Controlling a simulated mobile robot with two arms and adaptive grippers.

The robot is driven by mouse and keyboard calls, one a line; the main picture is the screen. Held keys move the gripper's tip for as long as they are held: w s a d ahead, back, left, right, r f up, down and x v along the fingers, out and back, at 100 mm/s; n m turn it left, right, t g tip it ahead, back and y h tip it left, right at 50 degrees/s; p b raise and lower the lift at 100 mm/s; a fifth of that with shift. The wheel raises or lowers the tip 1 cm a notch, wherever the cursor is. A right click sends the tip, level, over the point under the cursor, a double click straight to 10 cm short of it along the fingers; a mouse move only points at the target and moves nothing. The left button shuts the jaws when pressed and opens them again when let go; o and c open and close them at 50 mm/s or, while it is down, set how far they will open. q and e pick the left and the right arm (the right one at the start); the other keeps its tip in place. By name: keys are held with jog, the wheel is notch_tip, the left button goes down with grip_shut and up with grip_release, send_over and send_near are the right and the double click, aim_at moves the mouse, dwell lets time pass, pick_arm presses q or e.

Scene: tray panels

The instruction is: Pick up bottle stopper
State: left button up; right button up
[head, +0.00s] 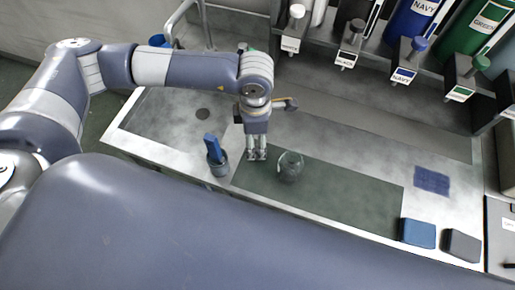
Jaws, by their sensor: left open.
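My left gripper (257,154) points down over the left end of a dark green mat (340,196), with its fingers apart. A dark, see-through rounded vessel (290,167) with a light curved edge stands on the mat just right of the fingers, apart from them. I cannot clearly make out a bottle stopper; it may be too small to tell or hidden by the gripper. My right gripper is not in view.
A dark cup (217,168) holding a blue item stands left of the gripper. A blue cloth (432,180), a blue block (417,233) and a grey block (462,245) lie at the right. Labelled coloured containers (412,20) line the back. The mat's right half is clear.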

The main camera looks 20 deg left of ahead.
pick_arm(q)
jog(key=f, duration=0.1)
jog(key=f+p, duration=0.1)
jog(key=f, duration=0.1)
jog(key=shift+s+d+f+p, duration=0.15)
jog(key=shift+s+d+p, duration=0.1)
jog(key=shift+d+p, duration=0.1)
jog(key=shift+f, duration=0.5)
jog(key=c, duration=0.9)
jog(key=shift+w, duration=0.1)
